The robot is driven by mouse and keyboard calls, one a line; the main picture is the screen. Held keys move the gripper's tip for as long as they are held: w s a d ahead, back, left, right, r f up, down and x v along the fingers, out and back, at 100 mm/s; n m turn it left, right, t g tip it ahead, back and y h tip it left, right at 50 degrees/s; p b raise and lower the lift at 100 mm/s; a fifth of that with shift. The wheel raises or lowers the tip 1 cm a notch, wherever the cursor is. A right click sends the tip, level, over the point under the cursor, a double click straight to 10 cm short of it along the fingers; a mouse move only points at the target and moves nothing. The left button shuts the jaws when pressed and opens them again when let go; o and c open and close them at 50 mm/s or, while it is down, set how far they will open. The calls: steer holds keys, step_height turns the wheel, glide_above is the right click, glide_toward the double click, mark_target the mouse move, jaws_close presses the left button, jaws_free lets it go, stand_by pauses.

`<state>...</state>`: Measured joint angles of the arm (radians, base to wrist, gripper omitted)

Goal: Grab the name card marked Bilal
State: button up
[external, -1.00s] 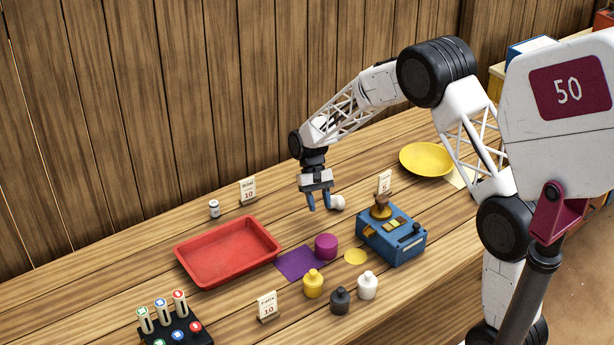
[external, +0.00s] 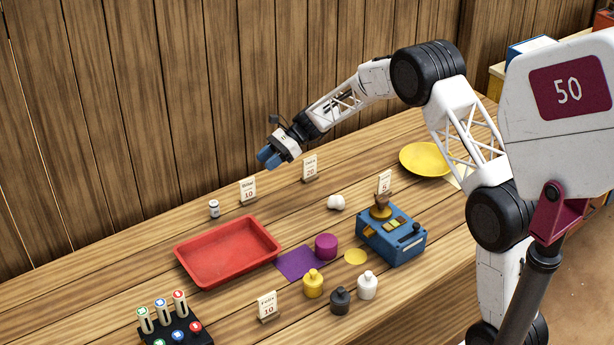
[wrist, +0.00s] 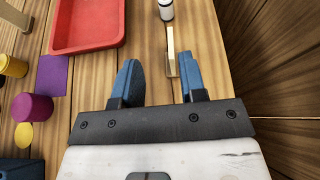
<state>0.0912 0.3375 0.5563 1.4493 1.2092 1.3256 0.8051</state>
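A small white name card (external: 248,190) with a 10 stands on a wooden foot near the back of the counter; its small name looks like Bilal. In the wrist view a card (wrist: 170,45), seen nearly edge-on, appears to be this one. It stands ahead of my gripper (wrist: 157,64), nearer the right finger. My gripper (external: 268,157) is open and empty, tilted, above the back of the counter. In the external view it is up and right of the card, apart from it.
A white bottle (external: 214,208) and red tray (external: 228,252) are near the card. Another card (external: 310,168) stands to its right; others stand at the front (external: 267,304) and by the blue device (external: 392,238). The wooden wall (external: 130,130) rises close behind.

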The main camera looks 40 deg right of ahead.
mark_target(250, 198)
steer(key=shift+m+t, duration=0.3)
steer(key=shift+w+f, duration=0.25)
steer(key=shift+f, duration=0.9)
steer(key=shift+w+f, duration=0.25)
steer(key=shift+f, duration=0.85)
steer(key=shift+x, duration=1.2)
steer(key=shift+x, duration=2.6)
steer(key=shift+a+r, duration=0.1)
jaws_close()
